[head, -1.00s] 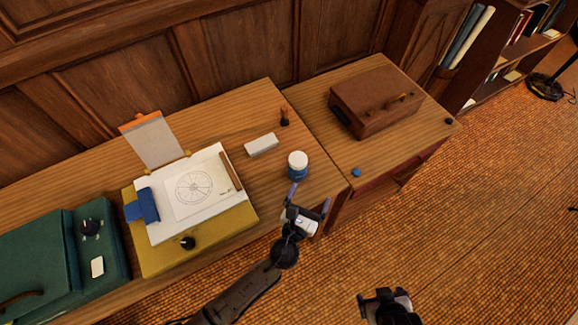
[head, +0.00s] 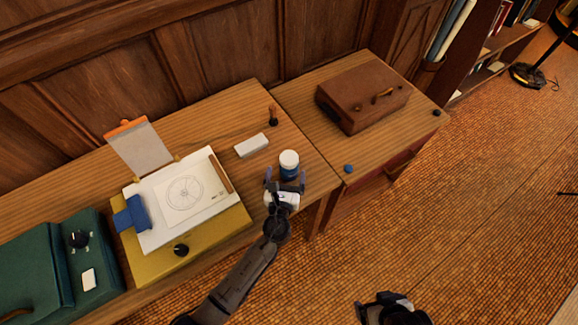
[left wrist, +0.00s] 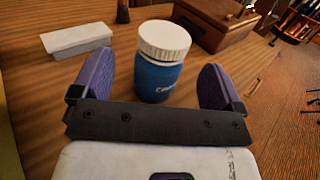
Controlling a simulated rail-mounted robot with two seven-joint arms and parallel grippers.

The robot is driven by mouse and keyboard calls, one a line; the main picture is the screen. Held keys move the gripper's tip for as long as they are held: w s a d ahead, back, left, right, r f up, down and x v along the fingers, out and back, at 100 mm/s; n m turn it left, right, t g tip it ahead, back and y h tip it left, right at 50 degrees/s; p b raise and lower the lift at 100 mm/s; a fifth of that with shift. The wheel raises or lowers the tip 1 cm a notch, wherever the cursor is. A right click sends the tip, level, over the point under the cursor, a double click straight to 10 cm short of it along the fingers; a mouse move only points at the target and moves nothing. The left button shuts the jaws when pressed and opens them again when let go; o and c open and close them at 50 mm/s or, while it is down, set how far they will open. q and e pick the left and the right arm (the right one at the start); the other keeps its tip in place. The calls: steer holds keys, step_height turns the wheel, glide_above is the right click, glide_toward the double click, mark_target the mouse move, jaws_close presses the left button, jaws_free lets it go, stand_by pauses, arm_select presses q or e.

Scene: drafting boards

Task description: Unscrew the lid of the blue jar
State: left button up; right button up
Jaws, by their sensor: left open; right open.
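The blue jar (head: 289,173) stands upright on the table near its right end. Its white ribbed lid (head: 289,158) is on top. In the left wrist view the jar (left wrist: 158,82) and the lid (left wrist: 164,40) show clearly beyond the gripper. My left gripper (head: 286,180) is open, low over the table, with its purple fingers (left wrist: 158,80) spread to either side of the jar. The fingers appear apart from the jar. My right gripper (head: 385,300) is over the floor at the bottom of the head view, away from the table. Its fingertips are hard to make out.
A white block (head: 251,146) and a small dark-based wooden item (head: 273,116) stand behind the jar. The yellow board (head: 205,243) with paper lies left. A brown case (head: 362,98) and a blue knob-like item (head: 348,168) are on the right table.

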arm_select(q)
steer(key=w, duration=0.2)
steer(key=w+d+b, duration=0.1)
steer(key=w, duration=0.2)
steer(key=c, duration=1.2)
